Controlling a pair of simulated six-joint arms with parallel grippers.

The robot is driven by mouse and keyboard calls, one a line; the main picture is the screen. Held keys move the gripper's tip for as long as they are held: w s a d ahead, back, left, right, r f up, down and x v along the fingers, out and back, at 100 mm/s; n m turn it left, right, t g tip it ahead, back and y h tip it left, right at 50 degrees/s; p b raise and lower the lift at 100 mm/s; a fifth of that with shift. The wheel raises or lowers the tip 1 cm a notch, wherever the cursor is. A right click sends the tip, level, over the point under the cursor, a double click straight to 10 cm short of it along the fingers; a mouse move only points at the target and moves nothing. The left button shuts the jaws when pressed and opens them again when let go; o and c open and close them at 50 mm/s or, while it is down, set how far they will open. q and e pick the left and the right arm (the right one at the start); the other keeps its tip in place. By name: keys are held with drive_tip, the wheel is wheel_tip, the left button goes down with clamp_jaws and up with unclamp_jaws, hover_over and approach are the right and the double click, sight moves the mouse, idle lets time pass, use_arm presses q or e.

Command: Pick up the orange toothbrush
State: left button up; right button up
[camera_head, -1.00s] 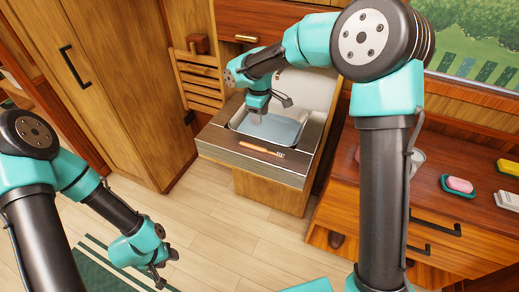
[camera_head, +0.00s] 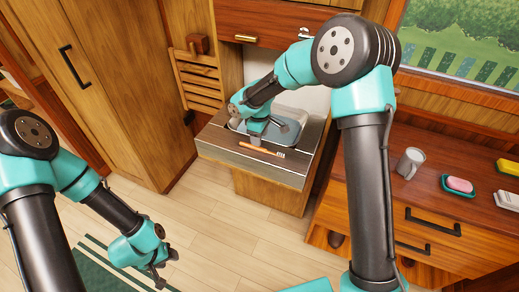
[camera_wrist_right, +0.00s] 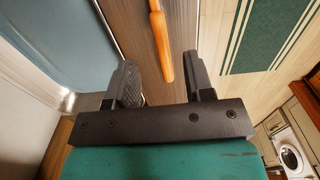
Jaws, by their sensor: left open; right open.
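The orange toothbrush (camera_head: 258,149) lies on the front ledge of the washstand (camera_head: 225,146), in front of its basin. Its bristle end points right in the head view. My right gripper (camera_head: 254,140) is just above the ledge, close to the toothbrush handle, with its jaws open and empty. In the right wrist view the orange handle (camera_wrist_right: 160,45) lies ahead of the open right gripper (camera_wrist_right: 165,78), lined up between the two fingers, its lower end near the fingertip level. My left gripper (camera_head: 158,272) hangs open and empty over the floor at lower left.
The basin (camera_head: 290,125) is sunk into the washstand behind the toothbrush. A cabinet on the right carries a grey mug (camera_head: 409,163), a pink soap on a teal dish (camera_head: 459,186) and a yellow sponge (camera_head: 509,167). Open floor lies in front of the washstand.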

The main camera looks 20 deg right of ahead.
sight(261, 149)
drive_tip(key=shift+f, duration=2.65)
clamp_jaws()
